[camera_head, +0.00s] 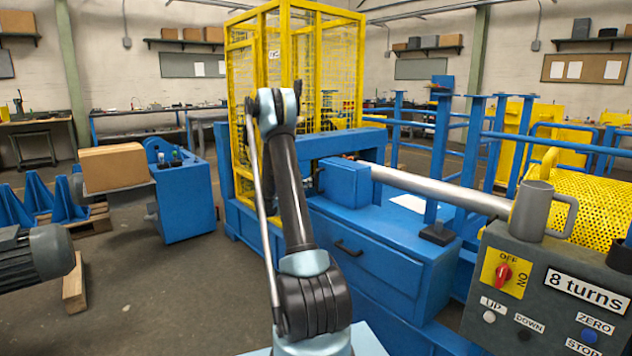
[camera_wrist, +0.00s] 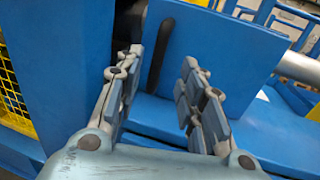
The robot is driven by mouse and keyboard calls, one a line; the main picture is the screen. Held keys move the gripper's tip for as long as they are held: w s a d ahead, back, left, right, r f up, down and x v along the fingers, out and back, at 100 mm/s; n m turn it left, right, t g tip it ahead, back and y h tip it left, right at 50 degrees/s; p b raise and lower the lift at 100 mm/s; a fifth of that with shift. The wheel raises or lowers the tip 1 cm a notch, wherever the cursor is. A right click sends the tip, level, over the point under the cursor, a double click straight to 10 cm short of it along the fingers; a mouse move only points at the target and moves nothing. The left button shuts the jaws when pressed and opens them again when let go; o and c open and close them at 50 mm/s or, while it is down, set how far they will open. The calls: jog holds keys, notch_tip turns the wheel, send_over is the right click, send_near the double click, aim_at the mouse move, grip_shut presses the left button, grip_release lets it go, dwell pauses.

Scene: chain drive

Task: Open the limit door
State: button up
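A blue box (camera_head: 345,183) stands on the blue machine bed in the head view, beside the yellow mesh cage. In the wrist view a flat blue panel (camera_wrist: 222,50) with a dark upright bar (camera_wrist: 160,55), perhaps its handle, is in front of my gripper (camera_wrist: 162,65). It appears to be the limit door, but no label shows. My gripper's fingers are apart with nothing between them. The bar appears beyond the gap between the fingertips; I cannot tell whether they touch it. In the head view my arm hides most of my gripper.
A blue front panel with a black handle (camera_head: 348,248) is below the box. A long metal shaft (camera_head: 440,188) runs right. A control panel (camera_head: 550,290) with a grey mug (camera_head: 543,210) on top is at right. Open floor (camera_head: 150,290) lies left.

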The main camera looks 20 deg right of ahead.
send_over(317, 191)
jog(key=w, duration=0.1)
jog(key=shift+d, duration=0.2)
jog(key=shift+c, duration=0.2)
